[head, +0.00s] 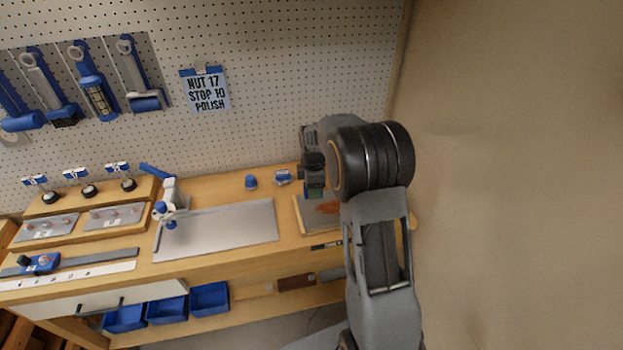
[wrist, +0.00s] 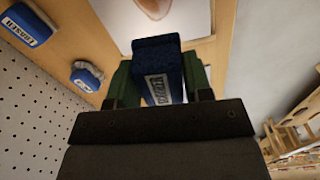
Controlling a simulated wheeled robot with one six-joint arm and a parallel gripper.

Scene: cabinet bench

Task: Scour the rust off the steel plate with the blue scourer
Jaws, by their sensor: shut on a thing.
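My gripper (head: 314,190) is shut on the blue scourer (wrist: 157,62), a dark blue block with a white label, held between green fingers in the wrist view. The label's text is too blurred to read surely. The steel plate (head: 308,214) lies at the bench's right end in a light wooden surround, with a brown-orange rust patch (head: 327,208) on it. My arm hides the plate's right part. In the wrist view the rust patch (wrist: 154,8) shows at the top edge, beyond the scourer. My gripper is by the plate's back edge; contact cannot be told.
Two other blue labelled blocks (head: 251,182) (head: 283,177) stand at the back of the bench, left of my gripper. A large bare metal sheet (head: 220,230) lies left of the plate. A blue-and-white clamp-like tool (head: 170,195) stands at its left. The pegboard (head: 280,80) rises behind.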

